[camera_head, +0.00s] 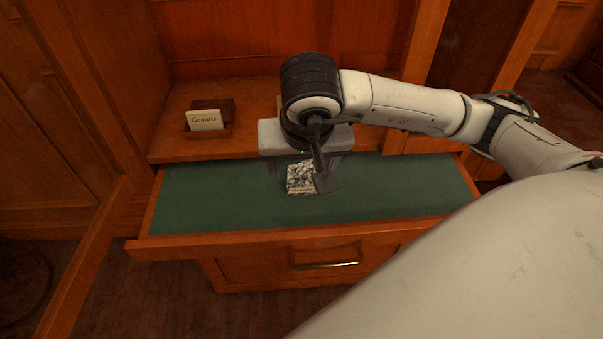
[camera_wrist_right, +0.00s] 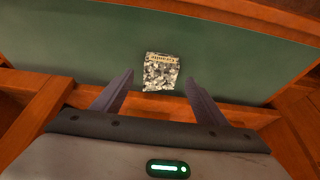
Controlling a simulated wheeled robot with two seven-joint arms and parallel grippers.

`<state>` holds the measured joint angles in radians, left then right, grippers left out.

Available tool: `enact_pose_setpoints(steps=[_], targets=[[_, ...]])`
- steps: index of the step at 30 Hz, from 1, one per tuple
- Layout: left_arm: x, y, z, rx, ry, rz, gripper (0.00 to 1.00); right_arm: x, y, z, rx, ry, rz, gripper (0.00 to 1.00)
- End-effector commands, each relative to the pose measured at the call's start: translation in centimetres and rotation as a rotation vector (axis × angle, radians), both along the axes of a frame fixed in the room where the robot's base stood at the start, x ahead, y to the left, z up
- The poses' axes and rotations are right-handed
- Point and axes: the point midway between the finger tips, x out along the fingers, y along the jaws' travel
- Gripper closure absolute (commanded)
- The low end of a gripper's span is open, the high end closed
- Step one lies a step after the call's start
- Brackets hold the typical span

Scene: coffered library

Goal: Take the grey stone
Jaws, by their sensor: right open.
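The grey stone (camera_head: 300,178) is a speckled grey and white block with a small yellowish label. It lies on the green lining of the open drawer (camera_head: 210,200). In the right wrist view the stone (camera_wrist_right: 160,74) lies ahead of the fingertips, about midway between them sideways. My right gripper (camera_head: 305,172) hangs over the drawer at the stone and hides part of it in the head view. In the wrist view its two fingers (camera_wrist_right: 157,92) are apart with nothing between them. My left gripper is not in view.
A card reading "Granite" (camera_head: 205,120) stands in a small wooden holder on the ledge behind the drawer. The drawer front has a brass handle (camera_head: 330,265). An open wooden door (camera_head: 85,262) stands at the left. The drawer lining around the stone is clear.

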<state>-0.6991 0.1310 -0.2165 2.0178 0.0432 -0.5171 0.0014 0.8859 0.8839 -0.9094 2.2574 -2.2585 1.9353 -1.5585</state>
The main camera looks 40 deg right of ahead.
Motion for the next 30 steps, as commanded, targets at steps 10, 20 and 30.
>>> enact_pose_setpoints(steps=[10, 20, 30], targets=[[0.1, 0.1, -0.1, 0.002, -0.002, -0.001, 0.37, 0.9, -0.6, -2.5, 0.000, -0.001, 0.000, 0.33], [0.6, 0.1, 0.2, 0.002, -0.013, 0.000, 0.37, 0.8, -0.5, -2.4, 0.001, 0.000, 0.000, 0.69], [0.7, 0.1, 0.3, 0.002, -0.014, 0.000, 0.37, 0.9, -0.5, -2.2, 0.002, -0.003, 0.000, 0.87]])
